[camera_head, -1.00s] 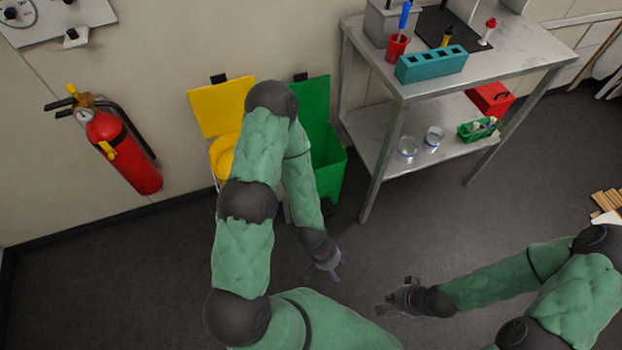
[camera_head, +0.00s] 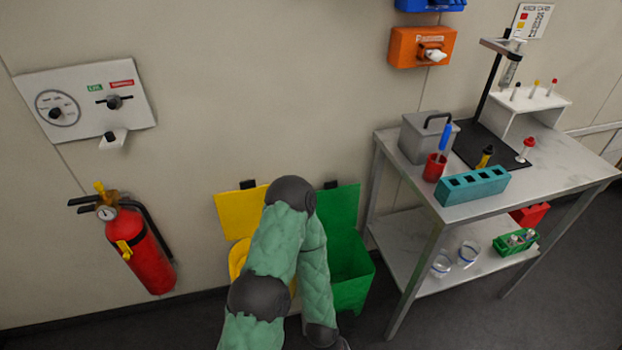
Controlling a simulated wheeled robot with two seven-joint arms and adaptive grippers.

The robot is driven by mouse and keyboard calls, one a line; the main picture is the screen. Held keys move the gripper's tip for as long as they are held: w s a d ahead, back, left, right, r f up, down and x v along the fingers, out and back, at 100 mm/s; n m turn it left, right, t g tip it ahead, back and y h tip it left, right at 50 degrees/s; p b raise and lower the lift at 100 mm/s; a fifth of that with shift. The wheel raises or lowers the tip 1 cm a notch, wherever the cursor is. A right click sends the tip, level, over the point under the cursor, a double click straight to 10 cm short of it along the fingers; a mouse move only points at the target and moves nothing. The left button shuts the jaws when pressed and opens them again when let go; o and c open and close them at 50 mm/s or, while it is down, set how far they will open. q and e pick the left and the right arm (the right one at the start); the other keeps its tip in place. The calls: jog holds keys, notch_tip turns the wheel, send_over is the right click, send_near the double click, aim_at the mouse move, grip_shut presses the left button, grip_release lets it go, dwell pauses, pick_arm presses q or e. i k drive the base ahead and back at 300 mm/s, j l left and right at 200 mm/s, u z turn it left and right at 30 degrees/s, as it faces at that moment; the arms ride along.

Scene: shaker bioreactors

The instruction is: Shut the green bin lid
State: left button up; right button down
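The green bin (camera_head: 352,275) stands on the floor against the wall, left of the metal table. Its green lid (camera_head: 342,212) is raised and leans back towards the wall, so the bin is open. My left arm hangs in front of the bin's left side and hides part of it and of the lid. My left gripper is at or below the bottom edge of the picture, and its fingers do not show. My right arm and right gripper are out of the picture.
A yellow bin with a raised yellow lid (camera_head: 239,214) stands left of the green one, partly behind my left arm. A red fire extinguisher (camera_head: 142,250) hangs further left. The metal table (camera_head: 403,205) with lab items stands close on the right.

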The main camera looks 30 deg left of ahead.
aim_at(337, 207)
jog(key=i+j+u, duration=0.25)
jog(key=j+u, duration=0.2)
jog(key=i+j+u, duration=0.3)
jog(key=u, duration=0.15)
